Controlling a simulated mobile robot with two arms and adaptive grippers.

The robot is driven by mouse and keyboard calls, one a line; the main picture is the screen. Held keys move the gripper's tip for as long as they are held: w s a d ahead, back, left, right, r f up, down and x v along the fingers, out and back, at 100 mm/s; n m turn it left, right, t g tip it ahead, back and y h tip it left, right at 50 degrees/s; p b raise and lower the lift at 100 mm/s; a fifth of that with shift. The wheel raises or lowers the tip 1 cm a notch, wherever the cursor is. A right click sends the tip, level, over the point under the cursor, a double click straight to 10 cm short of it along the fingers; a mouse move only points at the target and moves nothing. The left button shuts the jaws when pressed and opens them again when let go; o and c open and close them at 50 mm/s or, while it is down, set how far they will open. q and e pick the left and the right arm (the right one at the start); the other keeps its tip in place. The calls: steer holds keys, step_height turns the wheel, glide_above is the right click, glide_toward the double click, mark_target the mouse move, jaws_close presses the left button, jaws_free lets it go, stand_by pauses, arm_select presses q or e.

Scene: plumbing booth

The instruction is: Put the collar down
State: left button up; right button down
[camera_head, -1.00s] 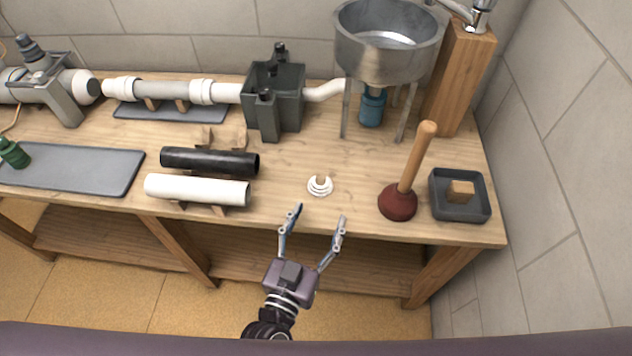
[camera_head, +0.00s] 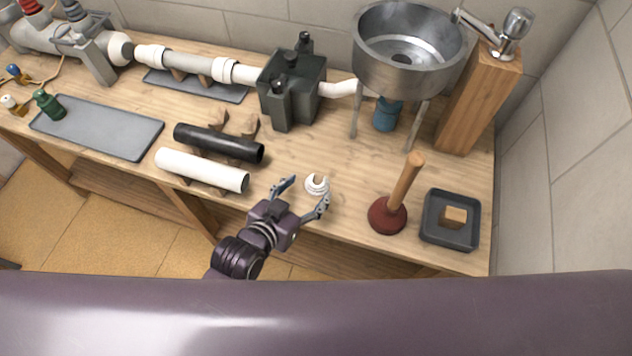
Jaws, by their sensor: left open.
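A small white collar-like piece with rings (camera_head: 317,184) sits on the wooden bench near its front edge. My left gripper (camera_head: 306,190) is open at the bench's front edge. Its two fingers are spread, one to the left of the white piece and one at its lower right. The right finger overlaps the piece's lower edge in the picture; I cannot tell whether it touches. Nothing shows held between the fingers. My right gripper is not in view.
A white pipe (camera_head: 202,170) and a black pipe (camera_head: 218,143) lie on wooden cradles to the left. A plunger (camera_head: 388,214) and a dark square tray (camera_head: 431,233) stand to the right. A metal basin (camera_head: 375,62) stands behind. Bare bench (camera_head: 335,150) lies behind the white piece.

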mark_target(314, 185)
arm_select(q)
steer(key=x, duration=0.3)
steer(key=shift+d+f, duration=0.1)
steer(key=shift+d, duration=0.1)
steer(key=shift+w+f, duration=0.1)
steer(key=shift+w, duration=0.05)
steer(key=c, duration=0.9)
steer(key=shift+c, duration=1.1)
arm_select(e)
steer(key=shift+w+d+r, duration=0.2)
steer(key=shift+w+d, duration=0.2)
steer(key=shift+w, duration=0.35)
